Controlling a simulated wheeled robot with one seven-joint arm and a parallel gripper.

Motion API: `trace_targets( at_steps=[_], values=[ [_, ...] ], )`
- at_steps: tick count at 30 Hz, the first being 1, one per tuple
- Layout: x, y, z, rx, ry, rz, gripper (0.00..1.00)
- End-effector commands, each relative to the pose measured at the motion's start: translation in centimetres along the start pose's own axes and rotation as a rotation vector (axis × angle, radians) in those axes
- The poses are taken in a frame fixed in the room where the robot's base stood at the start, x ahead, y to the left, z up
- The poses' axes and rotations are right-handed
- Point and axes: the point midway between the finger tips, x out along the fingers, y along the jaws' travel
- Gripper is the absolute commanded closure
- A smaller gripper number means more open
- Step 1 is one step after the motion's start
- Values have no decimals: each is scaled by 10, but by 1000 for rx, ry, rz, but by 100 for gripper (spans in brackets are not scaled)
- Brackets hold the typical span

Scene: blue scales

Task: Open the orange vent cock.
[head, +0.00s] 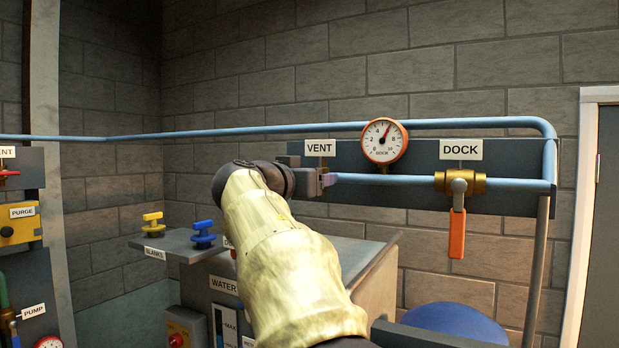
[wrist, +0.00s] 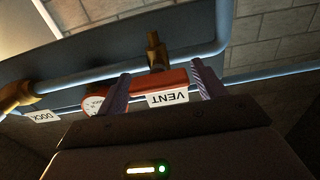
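The orange vent cock handle (wrist: 160,82) lies crosswise between my fingers in the wrist view, roughly along the blue pipe. Its brass stem (wrist: 156,52) shows just above it in that upside-down view. My gripper (wrist: 162,88) is open, with its two purple fingers wide apart at either end of the handle. I cannot tell whether they touch it. In the head view my gripper (head: 326,180) is at the pipe below the VENT label (head: 320,148). My wrist and gripper hide the vent cock there.
The DOCK cock (head: 460,184) is to the right, its orange lever (head: 457,233) hanging down. A round gauge (head: 384,142) sits between the two labels. A blue rounded object (head: 455,319) stands below the DOCK cock.

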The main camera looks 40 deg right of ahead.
Motion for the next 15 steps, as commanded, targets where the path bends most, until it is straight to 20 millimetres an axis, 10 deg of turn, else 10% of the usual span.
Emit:
trace_targets(
  at_steps=[5, 15],
  values=[
    [0, 0, 0, 0, 0, 1, 65],
    [0, 1, 0, -26, 1, 3, 65]
  ],
)
